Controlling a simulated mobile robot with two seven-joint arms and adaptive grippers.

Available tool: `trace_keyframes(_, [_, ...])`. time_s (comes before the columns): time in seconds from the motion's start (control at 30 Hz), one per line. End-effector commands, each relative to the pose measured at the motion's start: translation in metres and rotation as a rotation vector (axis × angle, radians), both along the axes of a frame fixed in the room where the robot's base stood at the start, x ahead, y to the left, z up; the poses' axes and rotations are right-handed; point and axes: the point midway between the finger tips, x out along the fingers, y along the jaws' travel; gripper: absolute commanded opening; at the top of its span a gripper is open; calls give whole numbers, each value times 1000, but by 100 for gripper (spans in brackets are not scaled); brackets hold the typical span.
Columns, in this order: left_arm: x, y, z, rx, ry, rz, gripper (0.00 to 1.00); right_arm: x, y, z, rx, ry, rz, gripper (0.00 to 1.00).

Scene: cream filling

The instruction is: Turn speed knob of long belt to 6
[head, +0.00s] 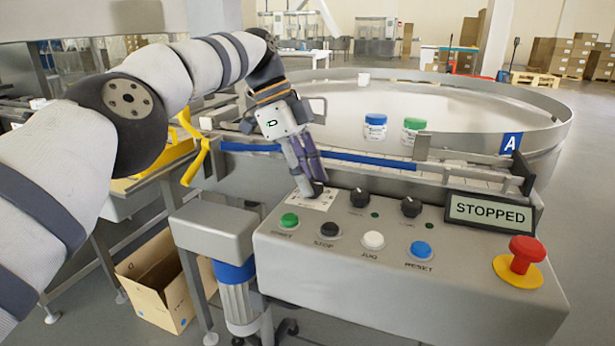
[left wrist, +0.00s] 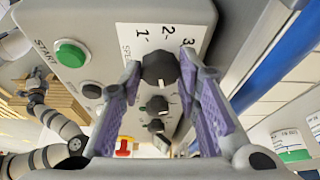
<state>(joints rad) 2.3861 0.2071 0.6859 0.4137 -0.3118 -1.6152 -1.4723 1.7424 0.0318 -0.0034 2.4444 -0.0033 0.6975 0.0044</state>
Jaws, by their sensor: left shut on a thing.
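The control panel (head: 400,275) shows a speed dial plate (head: 312,202) with a black knob (head: 317,188) on it. In the left wrist view the knob (left wrist: 158,68) sits beside the printed marks 1, 2 and 3; the marks beyond 3 are hidden.
Two other black knobs (head: 359,197) (head: 411,207) stand to the right. Green, black, white and blue buttons (head: 373,240) line the front. A red emergency stop (head: 526,252) is at the right. The display (head: 490,212) reads STOPPED. Jars (head: 375,128) stand on the round table behind.

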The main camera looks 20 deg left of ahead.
Motion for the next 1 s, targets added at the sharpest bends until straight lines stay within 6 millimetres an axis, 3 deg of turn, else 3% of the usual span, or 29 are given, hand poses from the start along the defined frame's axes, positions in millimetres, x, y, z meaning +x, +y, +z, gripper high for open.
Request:
trace_keyframes(0.37, [-1,0,-4,4,8,-7,2,0,0,0,0,1,0,0])
trace_keyframes(0.4, [-1,0,-4,4,9,-7,35,0,0,0,0,1,0,0])
trace_keyframes(0.5, [-1,0,-3,3,8,-5,51,0,0,0,0,1,0,0])
trace_keyframes(1.0, [-1,0,0,1,3,7,51,1,0,1,0,-2,0,0])
